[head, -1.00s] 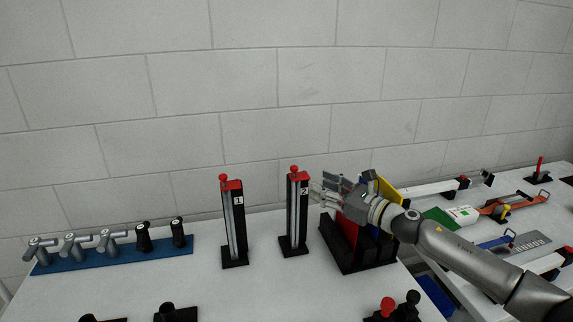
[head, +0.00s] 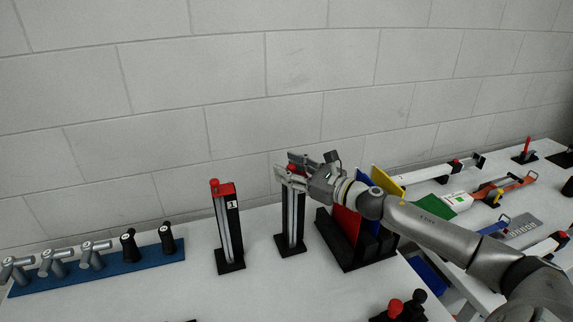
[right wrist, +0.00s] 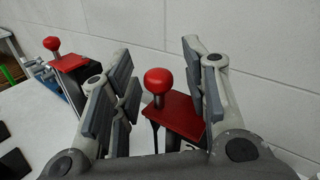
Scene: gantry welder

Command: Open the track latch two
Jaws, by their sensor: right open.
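Track latch two (head: 291,220) is an upright black post with a grey rail on a black foot, standing on the white table. Its red top plate and red ball knob (right wrist: 158,81) show in the right wrist view between my open fingers. My right gripper (head: 290,172) is at the top of this post, with a finger on either side of the knob and no clear contact. It also shows in the right wrist view (right wrist: 155,95). In the head view the gripper hides most of the latch's top and its number. My left gripper is not in view.
Track latch one (head: 228,228), with a red knob, stands to the left. A black rack (head: 345,256) with coloured plates stands close on the right, below my arm. A blue base (head: 110,268) with several handles lies far left. A wall is behind.

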